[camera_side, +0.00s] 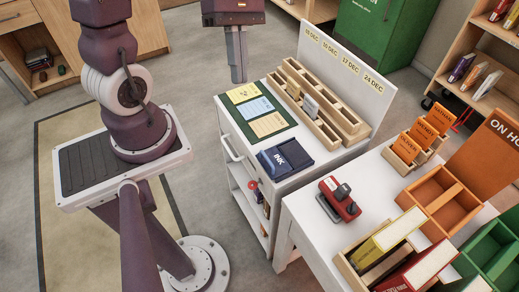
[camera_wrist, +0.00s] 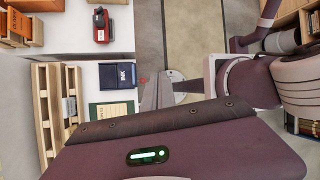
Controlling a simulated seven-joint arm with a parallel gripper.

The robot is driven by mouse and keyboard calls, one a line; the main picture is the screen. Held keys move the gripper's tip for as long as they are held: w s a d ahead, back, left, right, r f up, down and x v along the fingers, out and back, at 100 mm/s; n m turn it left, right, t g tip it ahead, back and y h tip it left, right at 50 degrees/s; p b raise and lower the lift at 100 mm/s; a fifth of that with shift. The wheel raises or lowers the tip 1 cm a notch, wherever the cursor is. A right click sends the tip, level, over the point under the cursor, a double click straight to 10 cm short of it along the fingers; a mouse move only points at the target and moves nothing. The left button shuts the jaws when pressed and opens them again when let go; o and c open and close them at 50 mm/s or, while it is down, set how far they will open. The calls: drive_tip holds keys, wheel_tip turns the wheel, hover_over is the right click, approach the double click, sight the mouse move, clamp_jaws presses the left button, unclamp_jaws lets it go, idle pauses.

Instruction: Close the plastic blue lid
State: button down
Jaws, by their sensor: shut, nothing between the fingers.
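The blue ink pad box (camera_side: 285,158) lies on the white cart top, near the edge closest to the red stamper. Its blue lid bears the white word INK; from here I cannot tell how far open the lid is. The box also shows in the wrist view (camera_wrist: 117,75), left of centre. My gripper (camera_side: 239,79) is shut and empty. It points down, high up and behind the ink box in the side view, apart from everything.
A green mat (camera_side: 257,114) with several cards lies behind the ink box. A wooden slotted rack (camera_side: 318,118) stands to its right. A red stamper (camera_side: 339,199) sits on the white table (camera_side: 305,212) in front, beside orange trays (camera_side: 437,195) and books.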

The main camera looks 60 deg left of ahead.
drive_tip(key=w+a+f+n+h, duration=0.1)
drive_tip(key=a+f+n+h, duration=0.5)
drive_tip(key=n, duration=0.6)
drive_tip(key=n+t+h, duration=0.4)
drive_tip(key=n+t, duration=0.1)
drive_tip(key=n, duration=1.2)
hover_over(274, 158)
drive_tip(key=s+a, duration=0.1)
drive_tip(key=s, duration=0.3)
wheel_tip(274, 158, down, 19)
drive_tip(key=shift+s+a+r, duration=0.15)
drive_tip(key=shift+a+r, duration=0.05)
drive_tip(key=w, duration=0.8)
